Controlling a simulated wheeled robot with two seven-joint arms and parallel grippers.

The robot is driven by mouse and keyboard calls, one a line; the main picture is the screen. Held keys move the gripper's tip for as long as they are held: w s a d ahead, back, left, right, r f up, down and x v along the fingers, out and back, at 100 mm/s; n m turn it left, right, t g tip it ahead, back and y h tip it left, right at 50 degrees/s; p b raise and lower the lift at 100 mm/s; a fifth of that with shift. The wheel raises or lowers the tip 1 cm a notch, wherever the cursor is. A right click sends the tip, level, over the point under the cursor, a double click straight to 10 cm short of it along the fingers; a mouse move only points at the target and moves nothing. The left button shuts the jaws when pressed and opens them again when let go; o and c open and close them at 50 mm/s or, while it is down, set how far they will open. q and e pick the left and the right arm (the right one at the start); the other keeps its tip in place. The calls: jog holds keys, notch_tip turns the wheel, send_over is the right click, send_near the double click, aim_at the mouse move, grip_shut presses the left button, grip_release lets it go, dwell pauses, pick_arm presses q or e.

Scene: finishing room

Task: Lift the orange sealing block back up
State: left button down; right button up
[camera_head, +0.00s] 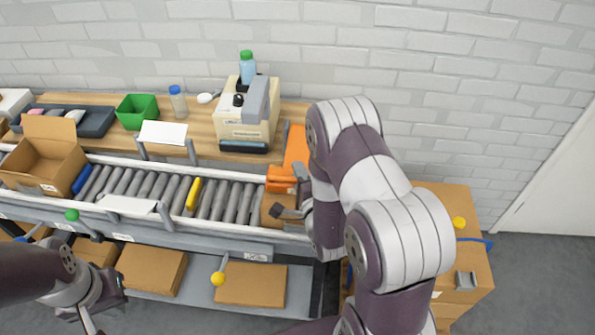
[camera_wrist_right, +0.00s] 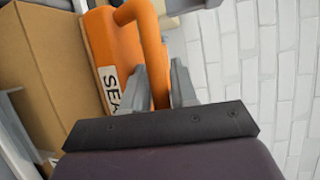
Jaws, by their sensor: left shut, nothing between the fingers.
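The orange sealing block (camera_head: 297,148) is at the right end of the roller conveyor, partly hidden by my right arm. In the right wrist view the orange block (camera_wrist_right: 103,45) shows a white label reading "SEA" and a curved orange handle (camera_wrist_right: 149,45). My right gripper (camera_wrist_right: 160,88) has its fingers on both sides of the handle and looks closed on it. My left gripper (camera_head: 94,316) is shut and empty at the lower left, well away from the block.
A cardboard box stands beside the block in the right wrist view (camera_wrist_right: 45,70). The conveyor (camera_head: 150,186) carries an open carton (camera_head: 45,165) at left. A beige machine (camera_head: 245,125) stands behind it. More boxes (camera_head: 455,265) are at right.

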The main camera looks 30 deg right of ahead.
grip_shut()
jog(key=shift+r, duration=0.25)
jog(key=r+p, duration=0.2)
jog(key=p, duration=0.1)
jog(key=w+r+g+p, duration=0.1)
jog(key=r+p, duration=0.1)
jog(key=p, duration=0.1)
jog(key=d+r+g+p, duration=0.1)
jog(key=r+p, duration=0.1)
jog(key=p, duration=0.1)
jog(key=shift+w+d+m+y, duration=0.1)
jog(key=shift+w+m+y, duration=0.1)
jog(key=shift+m+y, duration=0.2)
jog(key=w+d+r+g+p, duration=0.2)
jog(key=w+d+r+p, duration=0.5)
jog(key=w, duration=0.4)
jog(key=shift+d+r+y+p, duration=0.25)
jog(key=shift+r+y+p, duration=0.2)
jog(key=shift+r, duration=0.7)
